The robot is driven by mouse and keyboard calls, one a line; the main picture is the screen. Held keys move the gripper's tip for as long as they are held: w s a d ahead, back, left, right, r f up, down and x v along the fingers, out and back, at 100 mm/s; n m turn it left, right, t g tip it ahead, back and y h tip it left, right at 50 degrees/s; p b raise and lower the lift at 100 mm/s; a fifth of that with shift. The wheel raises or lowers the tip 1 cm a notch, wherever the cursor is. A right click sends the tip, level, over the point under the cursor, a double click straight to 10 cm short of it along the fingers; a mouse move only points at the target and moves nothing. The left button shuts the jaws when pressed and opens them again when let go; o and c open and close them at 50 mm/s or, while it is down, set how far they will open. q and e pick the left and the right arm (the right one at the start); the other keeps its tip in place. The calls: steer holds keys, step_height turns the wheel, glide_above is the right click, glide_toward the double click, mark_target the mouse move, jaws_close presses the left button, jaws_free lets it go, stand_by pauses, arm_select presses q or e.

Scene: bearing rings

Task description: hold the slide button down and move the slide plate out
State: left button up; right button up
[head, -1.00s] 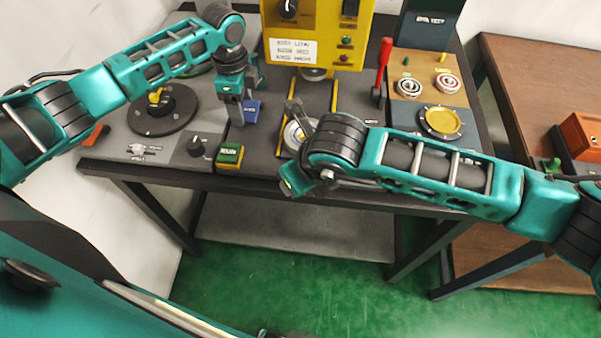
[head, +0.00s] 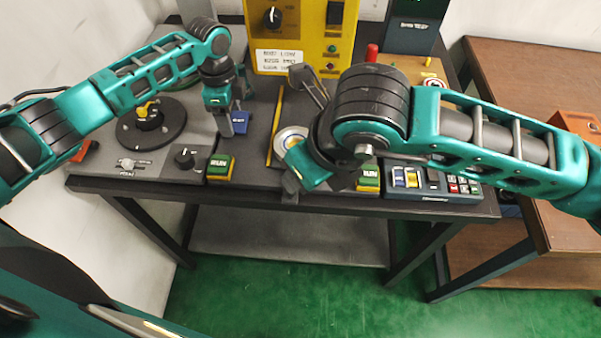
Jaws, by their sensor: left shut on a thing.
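My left gripper (head: 228,132) points down at a small blue block (head: 241,118) on the dark bench top, its grey fingers shut against it. The block may be the slide button; its label is too small to read. To the right, a plate with a pale ring (head: 292,138) lies beside a yellow rail (head: 276,125); this looks like the slide plate. My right gripper (head: 291,183) is low at the front of the plate, near the bench edge. My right wrist hides its fingers and the plate's right side, so its opening and any contact cannot be told.
A yellow machine (head: 300,35) stands behind the plate. A green-yellow button (head: 219,167) is in front of my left gripper, and another (head: 368,178) is right of my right wrist. A keypad panel (head: 432,183) lies front right. A black turntable (head: 152,127) is at left.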

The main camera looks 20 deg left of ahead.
arm_select(q)
steer(key=shift+s+f, duration=0.25)
arm_select(e)
steer(key=shift+s+d+r, duration=0.1)
steer(key=shift+d+r, duration=0.05)
steer(key=shift+r, duration=0.25)
arm_select(q)
steer(key=o, duration=1.1)
steer(key=shift+w+r, duration=0.15)
step_height(320, 180, up, 13)
